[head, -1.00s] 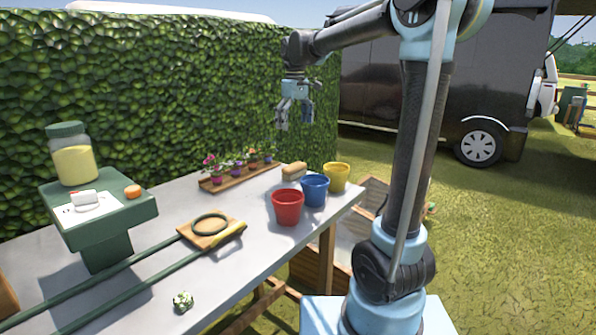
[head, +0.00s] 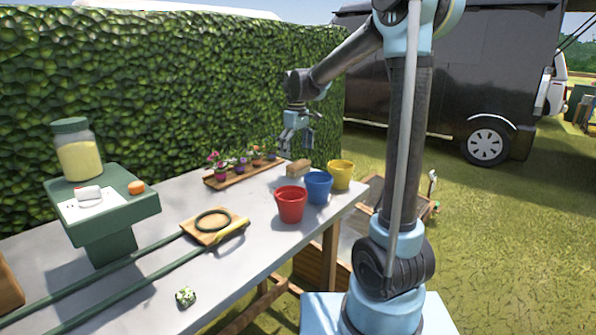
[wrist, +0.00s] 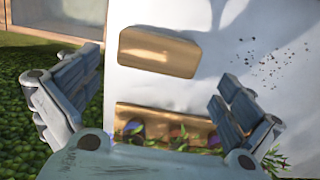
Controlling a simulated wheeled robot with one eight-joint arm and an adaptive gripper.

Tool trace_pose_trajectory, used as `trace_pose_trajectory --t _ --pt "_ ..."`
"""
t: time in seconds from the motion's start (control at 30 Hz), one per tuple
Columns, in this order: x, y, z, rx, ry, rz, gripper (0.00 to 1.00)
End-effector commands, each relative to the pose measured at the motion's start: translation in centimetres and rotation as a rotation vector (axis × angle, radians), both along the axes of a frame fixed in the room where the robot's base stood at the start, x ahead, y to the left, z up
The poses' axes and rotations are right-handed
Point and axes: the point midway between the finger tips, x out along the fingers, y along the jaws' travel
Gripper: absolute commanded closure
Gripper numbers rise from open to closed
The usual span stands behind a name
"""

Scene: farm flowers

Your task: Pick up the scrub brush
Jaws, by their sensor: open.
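The scrub brush (head: 298,168) is a tan block on the far end of the grey table, behind the blue bucket. In the wrist view its tan top (wrist: 158,52) shows beyond my fingertips, roughly between them. My gripper (head: 295,148) hangs above the brush, pointing down, with a gap between. It is open and empty; in the wrist view its two fingers (wrist: 158,90) stand wide apart. The bristles cannot be made out.
A red bucket (head: 291,204), a blue bucket (head: 318,187) and a yellow bucket (head: 341,174) stand in front and right of the brush. A wooden tray of potted flowers (head: 225,180) lies left. The hedge (head: 160,90) rises behind.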

Motion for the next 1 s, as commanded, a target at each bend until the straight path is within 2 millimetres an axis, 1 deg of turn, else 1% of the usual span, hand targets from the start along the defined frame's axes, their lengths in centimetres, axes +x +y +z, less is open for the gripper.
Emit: trace_pose_trajectory --t 0.17,0.37,0.5,0.6,0.83,1.0 --pt "0.0 -0.1 -0.9 0.0 0.0 0.0 0.0" --pt "-0.1 -0.8 -3.6 0.0 0.0 -0.002 0.0" --pt "0.0 -0.7 -5.0 0.0 0.0 -0.001 0.0" --pt "-0.1 -0.7 -5.4 0.0 0.0 0.0 0.0" --pt "-0.1 -0.7 -5.5 0.0 0.0 0.0 0.0" --pt "-0.1 -0.7 -5.5 0.0 0.0 0.0 0.38"
